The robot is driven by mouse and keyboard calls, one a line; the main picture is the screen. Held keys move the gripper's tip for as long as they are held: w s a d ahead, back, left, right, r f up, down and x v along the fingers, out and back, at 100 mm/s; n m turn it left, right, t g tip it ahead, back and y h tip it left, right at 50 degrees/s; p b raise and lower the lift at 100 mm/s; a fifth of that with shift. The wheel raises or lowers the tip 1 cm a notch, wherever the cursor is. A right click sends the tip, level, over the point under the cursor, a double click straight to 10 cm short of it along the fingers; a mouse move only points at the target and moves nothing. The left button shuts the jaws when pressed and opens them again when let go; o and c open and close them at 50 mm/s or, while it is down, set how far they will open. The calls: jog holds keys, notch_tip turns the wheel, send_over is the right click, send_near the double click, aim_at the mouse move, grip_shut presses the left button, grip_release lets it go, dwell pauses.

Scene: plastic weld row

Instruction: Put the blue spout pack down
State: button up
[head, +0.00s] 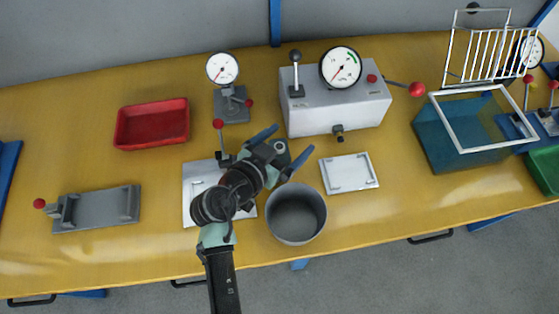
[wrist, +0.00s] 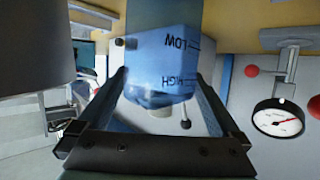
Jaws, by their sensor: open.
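The blue spout pack (wrist: 165,60) shows in the wrist view, upside down in the picture, with LOW and HIGH marks on its face. It lies between the two fingers of my gripper (wrist: 161,85). The fingers are spread, with one along each side of the pack. Whether they touch it, and whether its base rests on anything, I cannot tell. In the head view my gripper (head: 294,138) is in front of the grey gauge box, and I cannot make out the pack there.
The grey gauge box (head: 355,108) stands just beyond my gripper. A grey pot (head: 297,216) and a white tray (head: 349,173) are close by. A small gauge stand (head: 231,104) and a red tray (head: 152,125) lie left. A teal tank (head: 455,150) stands right.

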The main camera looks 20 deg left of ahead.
jog(key=shift+c, duration=0.2)
jog(key=shift+r, duration=0.1)
grip_shut()
